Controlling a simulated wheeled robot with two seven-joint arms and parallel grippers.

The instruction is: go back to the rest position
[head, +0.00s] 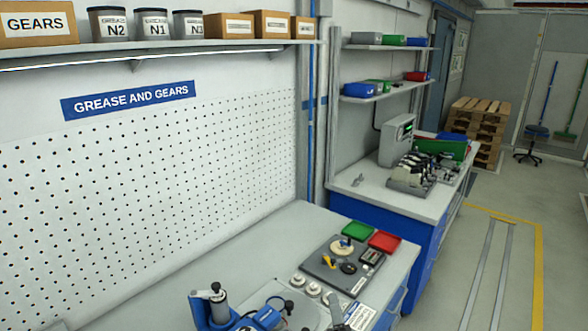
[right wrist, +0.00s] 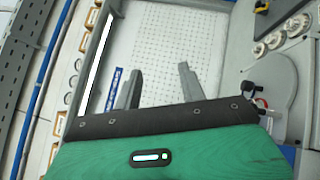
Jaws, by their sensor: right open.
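My right gripper (right wrist: 158,88) shows in the right wrist view, with its two grey fingers apart and nothing between them. The green and black gripper body fills the lower part of that view. Beyond the fingers is the white perforated wall panel (right wrist: 180,35), which also shows in the head view (head: 150,190). The fingers do not appear to touch anything. I cannot make out the right gripper clearly in the head view. My left gripper is in neither view.
The bench top (head: 225,262) is bare at its back left. At its front are a blue device (head: 212,312), white discs (head: 313,290), a dark tool plate (head: 325,266), a green tray (head: 357,230) and a red tray (head: 384,241). A shelf (head: 150,45) holds boxes and tubs.

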